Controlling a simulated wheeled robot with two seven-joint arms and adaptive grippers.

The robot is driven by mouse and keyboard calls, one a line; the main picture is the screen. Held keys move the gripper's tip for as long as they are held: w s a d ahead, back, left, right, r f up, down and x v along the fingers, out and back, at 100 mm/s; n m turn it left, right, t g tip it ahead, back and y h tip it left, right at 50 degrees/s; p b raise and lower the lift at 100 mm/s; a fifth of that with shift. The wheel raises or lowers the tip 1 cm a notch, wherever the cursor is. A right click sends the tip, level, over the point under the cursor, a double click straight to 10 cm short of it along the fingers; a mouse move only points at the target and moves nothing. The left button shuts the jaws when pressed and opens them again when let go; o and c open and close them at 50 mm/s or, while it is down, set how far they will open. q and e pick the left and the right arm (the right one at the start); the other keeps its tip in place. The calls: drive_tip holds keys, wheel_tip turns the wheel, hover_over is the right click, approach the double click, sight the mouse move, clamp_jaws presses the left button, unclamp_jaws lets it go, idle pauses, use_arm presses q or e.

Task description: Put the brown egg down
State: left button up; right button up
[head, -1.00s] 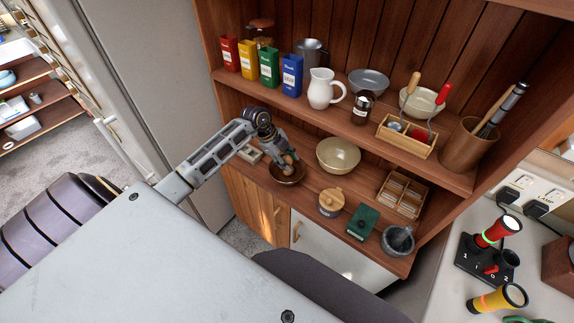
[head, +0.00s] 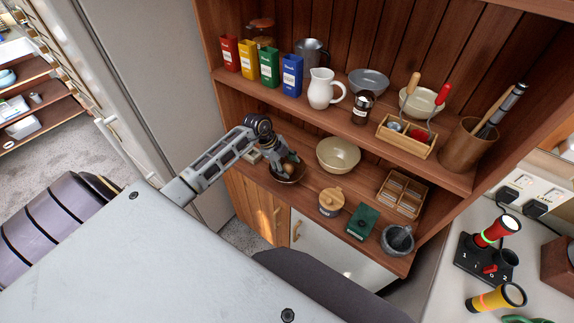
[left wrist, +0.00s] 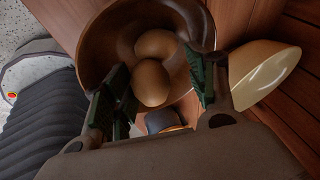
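Two brown eggs, one in front of the other, show in the left wrist view: the nearer brown egg (left wrist: 151,84) and the one behind it (left wrist: 157,45). Both are in the dark brown wooden bowl (left wrist: 98,55), which stands on the lower shelf in the head view (head: 287,180). My left gripper (head: 287,163) is over that bowl, pointing down. In the left wrist view its two green-padded fingers (left wrist: 156,68) are apart, on either side of the nearer egg, with a gap at the right finger. My right gripper is not in view.
A cream bowl (head: 338,155) stands just right of the brown bowl. A lidded jar (head: 331,202), a green box (head: 362,222), a wooden divided box (head: 403,193) and a mortar (head: 397,240) stand further right. The upper shelf (head: 345,122) overhangs behind.

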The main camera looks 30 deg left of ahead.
use_arm(q)
drive_tip(key=shift+r, duration=0.3)
drive_tip(key=v, duration=1.1)
drive_tip(key=shift+a+r, duration=0.2)
drive_tip(key=shift+r, duration=0.1)
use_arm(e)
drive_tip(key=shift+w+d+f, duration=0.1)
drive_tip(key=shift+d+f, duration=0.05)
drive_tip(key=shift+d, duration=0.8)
use_arm(q)
drive_tip(key=shift+s, duration=0.1)
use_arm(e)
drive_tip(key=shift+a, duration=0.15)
use_arm(q)
drive_tip(key=shift+a, duration=0.1)
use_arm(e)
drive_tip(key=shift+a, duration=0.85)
